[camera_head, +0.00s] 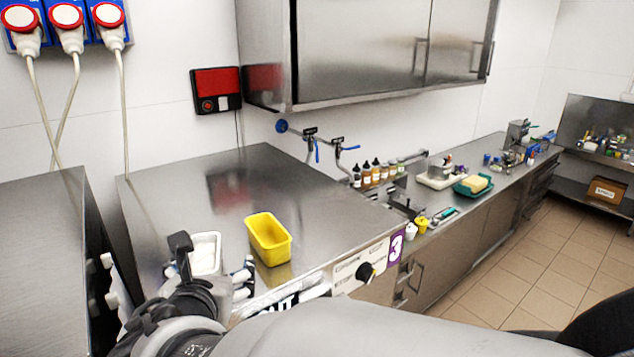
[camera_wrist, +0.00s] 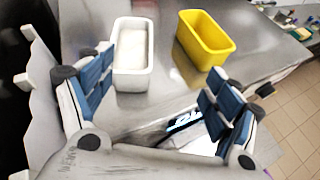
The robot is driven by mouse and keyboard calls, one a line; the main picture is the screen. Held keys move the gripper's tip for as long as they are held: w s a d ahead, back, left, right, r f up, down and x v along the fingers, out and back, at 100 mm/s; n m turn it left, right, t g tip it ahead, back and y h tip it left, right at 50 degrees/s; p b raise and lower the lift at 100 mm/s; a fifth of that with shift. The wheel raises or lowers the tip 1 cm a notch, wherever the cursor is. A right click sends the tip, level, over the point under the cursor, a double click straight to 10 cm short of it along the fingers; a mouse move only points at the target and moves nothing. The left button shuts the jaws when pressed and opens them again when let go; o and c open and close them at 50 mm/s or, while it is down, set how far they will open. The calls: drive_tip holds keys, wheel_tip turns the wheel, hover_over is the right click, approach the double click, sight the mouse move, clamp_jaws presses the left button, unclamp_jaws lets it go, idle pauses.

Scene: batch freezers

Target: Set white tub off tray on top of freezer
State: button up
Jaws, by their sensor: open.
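The white tub (camera_head: 205,252) stands upright on the steel top of the freezer (camera_head: 290,185), close to its front edge. The wrist view shows the tub (camera_wrist: 131,80) with a pale inside. No tray shows under it; it appears to rest on bare steel. My gripper (camera_wrist: 158,75) is open and empty. Its left finger is close beside the tub's left side, and its right finger is well apart from the tub on the right. In the head view my gripper (camera_head: 212,273) partly hides the tub's lower front. Contact cannot be told.
A yellow tub (camera_head: 268,240) stands just right of the white tub. A steel cabinet (camera_head: 370,50) hangs above the back. A knob panel (camera_head: 366,270) marks the freezer front. Bottles (camera_head: 375,174) and a teal tray (camera_head: 473,186) are farther right. The freezer's back left is clear.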

drive_tip(key=d+m+g+h, duration=0.3)
drive_tip(key=d+m+h, duration=0.3)
drive_tip(key=d+m, duration=1.35)
drive_tip(key=s+d+f+m+g, duration=0.1)
drive_tip(key=s+d+m+g, duration=0.15)
drive_tip(key=s+d, duration=0.35)
drive_tip(key=s+d+f+m+g, duration=0.1)
drive_tip(key=s+d+f+m, duration=0.2)
drive_tip(key=d, duration=0.5)
drive_tip(key=s+f+m+g+y, duration=0.2)
drive_tip(key=s+m+y, duration=0.1)
drive_tip(key=s+m, duration=0.8)
drive_tip(key=shift+a+m, duration=0.4)
wheel_tip(320, 180, down, 20)
drive_tip(key=b, duration=2)
drive_tip(key=shift+f+b, duration=0.2)
drive_tip(key=shift+b, duration=0.1)
